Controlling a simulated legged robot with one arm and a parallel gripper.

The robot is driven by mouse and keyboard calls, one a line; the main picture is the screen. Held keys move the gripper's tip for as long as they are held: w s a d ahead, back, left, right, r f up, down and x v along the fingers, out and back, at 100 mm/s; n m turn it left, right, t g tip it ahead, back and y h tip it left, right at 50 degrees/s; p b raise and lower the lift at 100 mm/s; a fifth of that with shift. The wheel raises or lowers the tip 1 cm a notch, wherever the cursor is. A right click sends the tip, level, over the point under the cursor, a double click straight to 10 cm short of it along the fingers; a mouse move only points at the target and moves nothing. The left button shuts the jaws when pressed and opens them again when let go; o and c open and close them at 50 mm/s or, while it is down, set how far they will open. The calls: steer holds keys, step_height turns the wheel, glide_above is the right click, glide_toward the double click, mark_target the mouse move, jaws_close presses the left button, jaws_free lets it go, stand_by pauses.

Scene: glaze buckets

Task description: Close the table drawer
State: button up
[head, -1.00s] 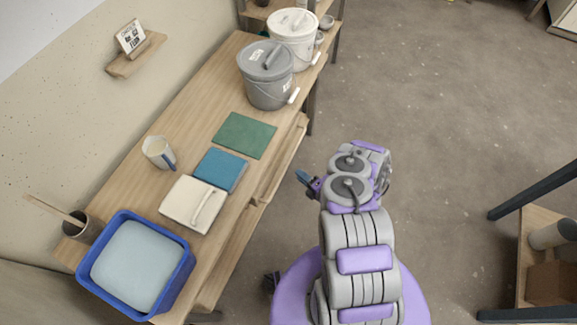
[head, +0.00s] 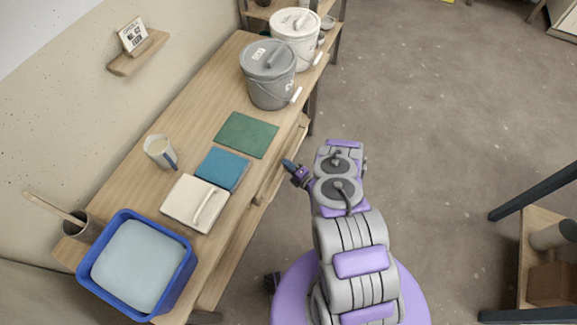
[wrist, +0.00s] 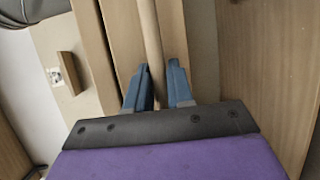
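The table drawer (head: 268,188) is at the right long side of the wooden table, its light wood front standing out a little from under the top. In the wrist view a pale wooden bar (wrist: 150,35), seemingly the drawer's front edge or handle, runs down to my fingertips. My gripper (head: 287,163) is right beside the drawer front. Its two blue fingers (wrist: 160,72) are apart, with the bar between or just beyond them. I cannot tell whether they touch it.
On the table (head: 205,115) stand a grey bucket (head: 270,85), a white bucket (head: 296,45), a mug (head: 158,152) and a blue tub (head: 180,285). Flat tiles (head: 246,135) lie near the drawer side. A shelf (head: 535,255) stands at right; the floor between is open.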

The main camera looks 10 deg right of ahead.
mark_target(280, 163)
steer(key=shift+s+a, duration=0.1)
steer(key=shift+a, duration=0.15)
jaws_close()
steer(key=shift+d+f, duration=0.1)
steer(key=shift+d, duration=0.05)
steer(key=shift+d, duration=0.15)
steer(key=w+a, duration=0.1)
steer(key=a, duration=0.2)
steer(key=shift+w, duration=0.35)
steer(key=shift+d, duration=0.1)
steer(key=shift+o, duration=1)
jaws_free()
steer(key=shift+w, duration=0.15)
